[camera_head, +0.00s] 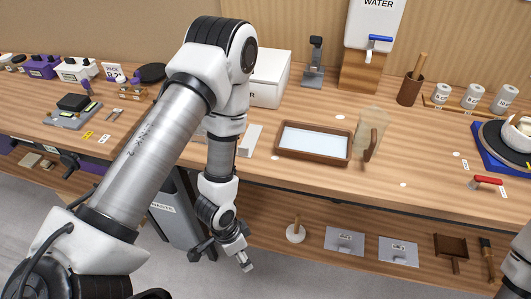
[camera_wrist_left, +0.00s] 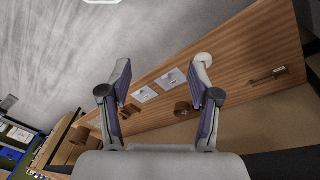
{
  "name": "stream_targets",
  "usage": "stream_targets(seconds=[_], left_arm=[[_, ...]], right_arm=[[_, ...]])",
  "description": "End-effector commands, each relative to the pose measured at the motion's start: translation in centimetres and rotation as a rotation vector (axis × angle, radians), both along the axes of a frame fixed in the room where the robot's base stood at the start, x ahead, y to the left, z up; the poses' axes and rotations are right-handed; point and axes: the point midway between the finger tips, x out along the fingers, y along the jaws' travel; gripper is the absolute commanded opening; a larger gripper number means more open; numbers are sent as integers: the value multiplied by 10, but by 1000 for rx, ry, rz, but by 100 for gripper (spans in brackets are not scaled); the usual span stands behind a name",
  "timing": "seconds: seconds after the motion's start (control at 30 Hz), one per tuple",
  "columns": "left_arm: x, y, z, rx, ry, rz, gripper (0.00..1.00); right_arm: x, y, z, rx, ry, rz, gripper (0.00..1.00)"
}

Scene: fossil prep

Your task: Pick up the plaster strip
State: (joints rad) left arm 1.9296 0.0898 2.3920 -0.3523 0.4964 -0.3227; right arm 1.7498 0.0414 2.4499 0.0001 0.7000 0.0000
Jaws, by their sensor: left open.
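I cannot clearly make out a plaster strip. A white flat piece (camera_head: 250,140) lies on the bench left of the brown tray, partly hidden behind my left arm; I cannot tell whether it is the strip. My left gripper (camera_head: 221,257) is open and empty, below and in front of the bench's front edge. In the left wrist view its two fingers (camera_wrist_left: 162,78) are spread with nothing between them, with floor and a wooden shelf beyond. My right gripper is out of view.
A brown tray (camera_head: 285,153) with a pale inside stands on the bench (camera_head: 385,185). Beside it is a see-through upright item with a wooden handle (camera_head: 371,144). The lower shelf (camera_head: 268,237) holds a white round piece with a handle (camera_head: 295,234) and grey plates (camera_head: 345,241). A grey bin (camera_head: 178,222) stands left.

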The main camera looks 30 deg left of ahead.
Motion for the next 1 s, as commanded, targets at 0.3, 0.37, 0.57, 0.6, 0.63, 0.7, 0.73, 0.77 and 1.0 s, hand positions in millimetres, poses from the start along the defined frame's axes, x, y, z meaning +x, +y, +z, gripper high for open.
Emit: stream_targets(seconds=[0.3, 0.37, 0.57, 0.6, 0.63, 0.7, 0.73, 0.77, 1.0], left_arm=[[60, 1, 55, -32, -184, -773, 62], [74, 7, 69, -6, -227, -959, 62], [138, 52, 138, 255, -346, -1737, 62], [152, 65, 156, 343, -345, -1900, 62], [163, 74, 170, 409, -337, -2008, 62], [181, 91, 194, 536, -304, -2195, 62], [186, 96, 202, 574, -290, -2247, 62], [190, 99, 206, 600, -279, -2283, 62], [204, 106, 182, 622, -264, -2321, 62]], right_arm=[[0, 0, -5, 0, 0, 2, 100], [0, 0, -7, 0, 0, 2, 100], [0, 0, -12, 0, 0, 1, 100], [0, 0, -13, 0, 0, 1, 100], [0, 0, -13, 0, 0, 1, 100], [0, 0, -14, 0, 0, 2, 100], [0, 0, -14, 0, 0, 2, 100], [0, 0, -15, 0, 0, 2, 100], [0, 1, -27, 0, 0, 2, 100]])
